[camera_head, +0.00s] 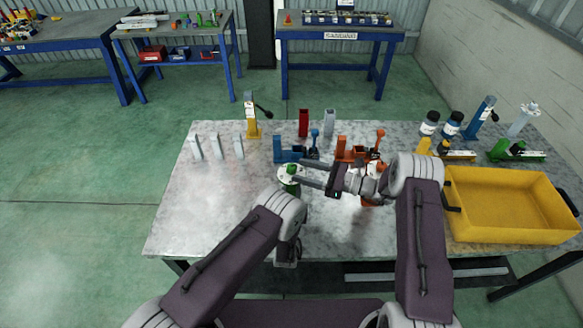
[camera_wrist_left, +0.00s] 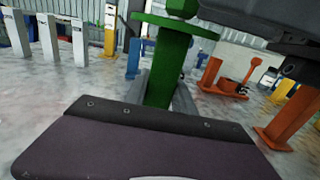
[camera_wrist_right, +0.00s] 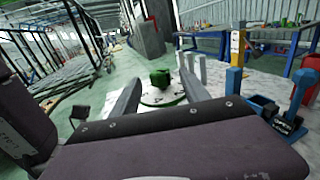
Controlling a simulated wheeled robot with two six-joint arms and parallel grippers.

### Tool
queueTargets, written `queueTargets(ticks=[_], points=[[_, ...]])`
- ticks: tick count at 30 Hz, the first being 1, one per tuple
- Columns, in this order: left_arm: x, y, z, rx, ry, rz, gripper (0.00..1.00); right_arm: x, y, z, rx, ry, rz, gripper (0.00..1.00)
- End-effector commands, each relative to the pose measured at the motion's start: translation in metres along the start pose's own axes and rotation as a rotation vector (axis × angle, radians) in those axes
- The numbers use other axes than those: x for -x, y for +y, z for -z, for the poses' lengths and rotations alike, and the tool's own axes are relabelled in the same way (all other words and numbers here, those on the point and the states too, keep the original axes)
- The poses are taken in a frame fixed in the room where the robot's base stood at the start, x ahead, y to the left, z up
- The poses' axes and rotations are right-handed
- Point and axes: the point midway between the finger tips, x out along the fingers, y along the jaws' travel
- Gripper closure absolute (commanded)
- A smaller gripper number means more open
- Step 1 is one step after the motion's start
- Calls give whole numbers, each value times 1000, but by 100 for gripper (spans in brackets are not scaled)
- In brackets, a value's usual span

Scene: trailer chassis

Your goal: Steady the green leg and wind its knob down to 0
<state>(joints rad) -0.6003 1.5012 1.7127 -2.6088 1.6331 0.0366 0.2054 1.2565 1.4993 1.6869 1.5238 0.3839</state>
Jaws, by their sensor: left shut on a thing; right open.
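The green leg (camera_head: 292,188) stands upright near the middle of the table's front half. It is a green post (camera_wrist_left: 167,65) with a wide flange on top. A green knob (camera_wrist_right: 160,78) sits above a white dial disc (camera_wrist_right: 163,96); its marks are too small to read. My left gripper (camera_wrist_left: 166,92) is shut on the post below the flange, partly hidden behind it. My right gripper (camera_head: 303,174) comes in from the right at the top of the leg. It is open, with one finger on each side of the knob; contact cannot be told.
Blue (camera_head: 292,150) and orange (camera_head: 350,152) clamp-like fixtures stand just behind. A yellow post (camera_head: 251,122) and several white posts (camera_head: 218,146) stand back left. A yellow bin (camera_head: 505,205) sits at the right, with bottles behind it. The table's front left is clear.

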Motion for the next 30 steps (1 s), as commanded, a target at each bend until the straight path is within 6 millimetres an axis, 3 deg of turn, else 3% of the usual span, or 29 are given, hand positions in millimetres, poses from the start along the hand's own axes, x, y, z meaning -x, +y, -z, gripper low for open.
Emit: queueTargets(ticks=[3,7,17,21,23,30], points=[[0,0,0,0,-1,-1,100,-24,1,0,2,0,-4,46],[0,0,0,0,-1,-1,100,-38,0,0,2,0,-2,46],[0,0,0,1,0,0,100,-43,0,0,1,0,0,46],[0,0,0,1,-1,0,100,-43,0,0,1,0,0,85],[0,0,0,1,-1,0,100,-43,0,0,1,0,0,100],[0,0,0,1,-1,0,100,-44,-1,-1,5,-6,-62,100]])
